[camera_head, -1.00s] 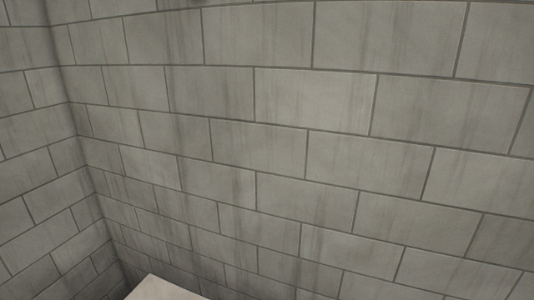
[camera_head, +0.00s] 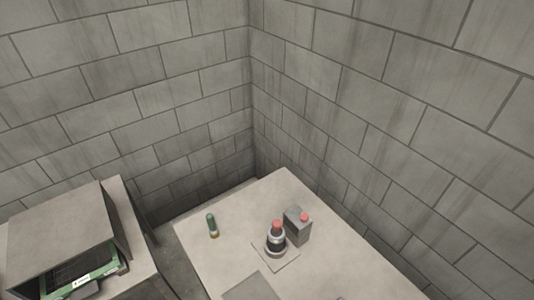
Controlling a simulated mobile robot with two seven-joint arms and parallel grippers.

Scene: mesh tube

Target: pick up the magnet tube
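Neither of my grippers shows in the head view.
The pale table (camera_head: 335,270) stands in the corner of block walls. A grey box with a red button (camera_head: 298,226) stands behind the cylinder. A flat grey panel (camera_head: 253,288) lies at the front. At left, an open grey case (camera_head: 75,225) holds a green board (camera_head: 85,282). A gap separates the two surfaces.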

